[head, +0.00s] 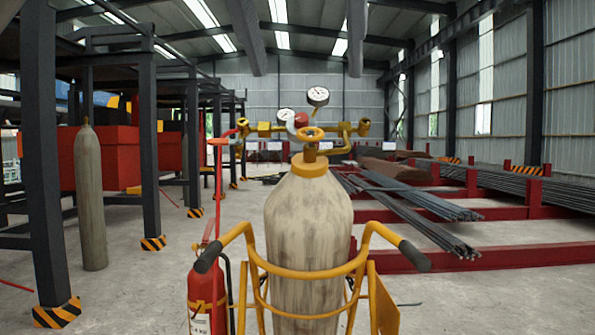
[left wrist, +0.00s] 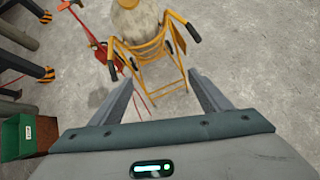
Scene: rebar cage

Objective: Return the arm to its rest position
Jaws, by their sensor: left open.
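My left gripper (left wrist: 161,78) shows in the left wrist view, its two grey fingers spread apart with nothing between them. Beyond the fingers, farther off, stands a yellow cylinder cart (left wrist: 150,48). I cannot make out my left gripper in the head view, and my right gripper shows in neither view. In the head view the yellow cart (head: 310,273) holds an upright worn gas cylinder (head: 308,220) directly in front. A brass valve and regulator with gauges (head: 318,96) sits on its top.
A red fire extinguisher (head: 207,300) hangs at the cart's left. Another cylinder (head: 91,200) stands by dark steel posts (head: 150,150) at left. Rebar bundles (head: 430,205) lie on red racks at right. In the left wrist view a green bin (left wrist: 28,138) is at lower left.

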